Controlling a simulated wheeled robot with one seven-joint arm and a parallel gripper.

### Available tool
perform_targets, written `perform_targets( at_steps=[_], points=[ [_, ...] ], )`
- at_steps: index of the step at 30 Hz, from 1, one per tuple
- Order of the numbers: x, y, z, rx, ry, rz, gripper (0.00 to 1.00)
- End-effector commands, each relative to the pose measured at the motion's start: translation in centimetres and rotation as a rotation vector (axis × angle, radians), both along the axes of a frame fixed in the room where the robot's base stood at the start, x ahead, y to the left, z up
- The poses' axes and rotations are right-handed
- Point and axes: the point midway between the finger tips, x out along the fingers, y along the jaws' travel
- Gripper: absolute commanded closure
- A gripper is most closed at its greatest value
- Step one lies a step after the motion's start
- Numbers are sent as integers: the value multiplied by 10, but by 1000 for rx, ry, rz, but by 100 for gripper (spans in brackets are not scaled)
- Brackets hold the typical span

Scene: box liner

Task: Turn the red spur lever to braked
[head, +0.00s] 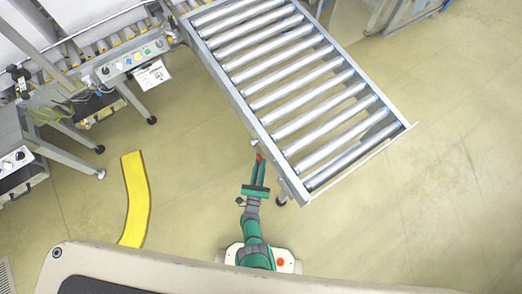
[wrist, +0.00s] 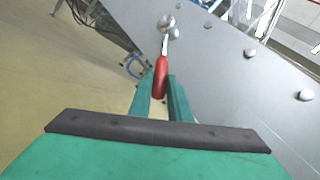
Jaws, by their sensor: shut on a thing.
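The red spur lever (wrist: 160,78) shows in the wrist view as a red grip on a thin metal stem. The stem runs up to a round pivot on the conveyor's grey side plate. My gripper (wrist: 161,92) has its two green fingers on either side of the red grip and is shut on its lower part. In the head view the lever (head: 259,156) is a small red spot at the tips of my gripper (head: 259,165), beside the conveyor's left side rail. The fingers hide part of the grip. No braked marking can be made out.
The roller conveyor (head: 290,85) slopes across the upper middle. Bolt heads (wrist: 250,53) stud its side plate. A control panel (head: 130,60) with buttons stands at the upper left. A yellow floor strip (head: 136,200) lies to the left. The floor right of the conveyor is clear.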

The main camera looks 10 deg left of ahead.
Motion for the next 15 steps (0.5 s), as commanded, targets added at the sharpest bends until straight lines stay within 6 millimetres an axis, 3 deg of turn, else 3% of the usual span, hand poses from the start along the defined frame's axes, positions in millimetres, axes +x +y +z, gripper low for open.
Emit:
perform_targets(
  at_steps=[15],
  points=[
    [-7, 1, -2, 13, -16, 0, 100]
  ],
)
